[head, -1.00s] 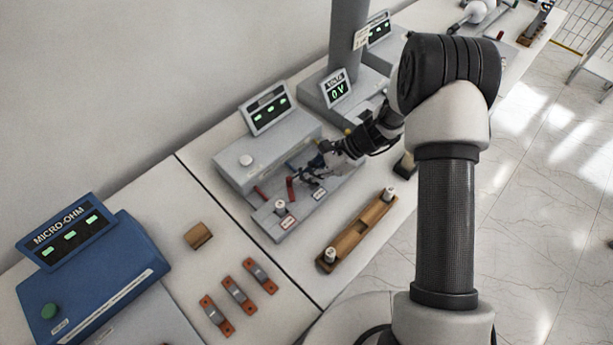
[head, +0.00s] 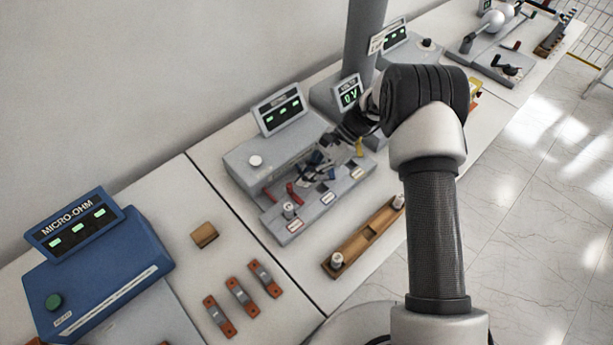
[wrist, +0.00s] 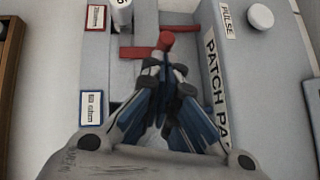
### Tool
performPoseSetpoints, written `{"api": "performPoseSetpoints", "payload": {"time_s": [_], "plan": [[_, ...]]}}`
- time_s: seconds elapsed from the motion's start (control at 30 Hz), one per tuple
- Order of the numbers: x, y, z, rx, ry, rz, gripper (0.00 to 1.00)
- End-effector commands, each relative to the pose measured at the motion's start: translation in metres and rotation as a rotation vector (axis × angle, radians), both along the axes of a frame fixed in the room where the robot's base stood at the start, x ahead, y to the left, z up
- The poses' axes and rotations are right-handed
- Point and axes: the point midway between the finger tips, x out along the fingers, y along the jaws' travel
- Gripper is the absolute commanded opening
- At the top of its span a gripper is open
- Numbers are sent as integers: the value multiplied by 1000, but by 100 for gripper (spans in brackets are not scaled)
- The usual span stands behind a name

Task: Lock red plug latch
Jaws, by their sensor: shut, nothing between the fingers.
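My gripper (wrist: 168,68) is shut and empty, its blue and black fingers pointing at the red parts on the grey patch panel. In the wrist view a red round-topped part (wrist: 166,41) stands just beyond the fingertips; I cannot tell whether they touch it. A flat red bar (wrist: 136,53) reaches left from it, and another red bar (wrist: 187,29) lies farther up. In the head view my gripper (head: 308,176) is over the panel, right of one red part (head: 293,193); another red part (head: 268,195) lies to the left. I cannot tell which is the latch.
A white post (head: 288,209) stands on the panel's front strip (head: 300,224), beside the red parts. The grey patch box (head: 253,146) rises behind. A wooden holder (head: 352,247) lies in front. A blue micro-ohm meter (head: 95,262) and several copper links (head: 240,297) are at left.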

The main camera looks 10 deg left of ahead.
Motion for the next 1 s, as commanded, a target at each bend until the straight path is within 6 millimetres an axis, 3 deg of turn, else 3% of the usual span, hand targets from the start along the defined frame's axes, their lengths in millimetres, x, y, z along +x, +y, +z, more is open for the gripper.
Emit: {"api": "performPoseSetpoints", "payload": {"time_s": [0.73,1.0], "plan": [[-9,-13,1,1,-1,-1,0],[9,-36,27,1,-5,-4,0]]}}
